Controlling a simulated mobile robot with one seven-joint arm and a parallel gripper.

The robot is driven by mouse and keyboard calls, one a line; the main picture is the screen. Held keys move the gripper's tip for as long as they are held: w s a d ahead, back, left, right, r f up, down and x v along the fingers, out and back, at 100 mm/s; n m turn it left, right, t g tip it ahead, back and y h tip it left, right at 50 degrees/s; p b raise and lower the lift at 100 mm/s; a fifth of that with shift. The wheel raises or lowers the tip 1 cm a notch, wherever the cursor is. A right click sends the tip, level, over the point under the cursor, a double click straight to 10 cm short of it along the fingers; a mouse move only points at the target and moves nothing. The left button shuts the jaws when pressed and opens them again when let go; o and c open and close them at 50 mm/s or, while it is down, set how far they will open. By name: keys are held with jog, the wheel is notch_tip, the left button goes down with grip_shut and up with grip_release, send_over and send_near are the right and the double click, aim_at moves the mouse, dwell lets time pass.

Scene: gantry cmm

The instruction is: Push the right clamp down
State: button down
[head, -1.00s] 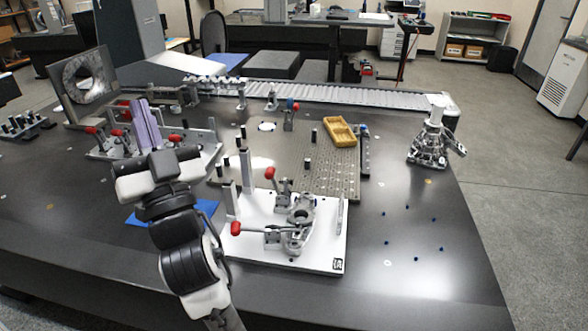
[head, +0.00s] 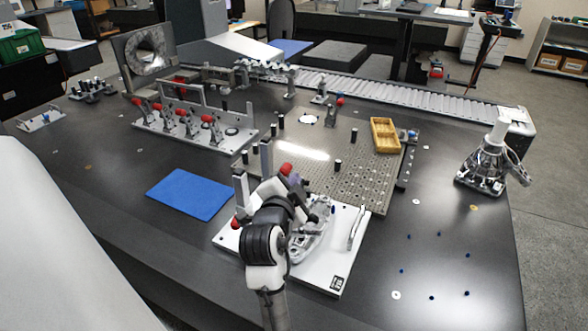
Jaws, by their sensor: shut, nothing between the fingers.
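The white fixture plate (head: 228,240) lies near the table's front edge in the head view and carries a grey metal casting (head: 312,240). One toggle clamp at its far side shows a red handle tip (head: 286,169), which stands up. A second red handle tip (head: 235,223) shows low at the plate's left, partly behind my arm. My gripper (head: 322,207) is over the plate beside the casting, shut and empty. My arm hides much of both clamps, and I cannot tell whether the gripper touches a clamp.
Grey posts (head: 240,190) stand at the plate's far left corner. A perforated plate (head: 350,182) with short black pegs and a yellow tray (head: 384,135) lies behind. A blue mat (head: 190,194) is at left. A chrome device (head: 490,165) stands at right; the table's right front is mostly clear.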

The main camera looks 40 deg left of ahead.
aim_at(289, 170)
jog(key=shift+w+a+f+p, duration=0.45)
jog(key=shift+w+a+f, duration=0.15)
jog(key=shift+w+a, duration=0.5)
jog(key=shift+w+a+f+p, duration=0.5)
jog(key=shift+w+a+f, duration=0.15)
jog(key=shift+w+a, duration=0.4)
jog(key=shift+w+a+f+p, duration=0.45)
jog(key=shift+w+a+f, duration=0.15)
jog(key=shift+w+a, duration=0.45)
jog(key=shift+a+b, duration=0.15)
jog(key=shift+b, duration=0.15)
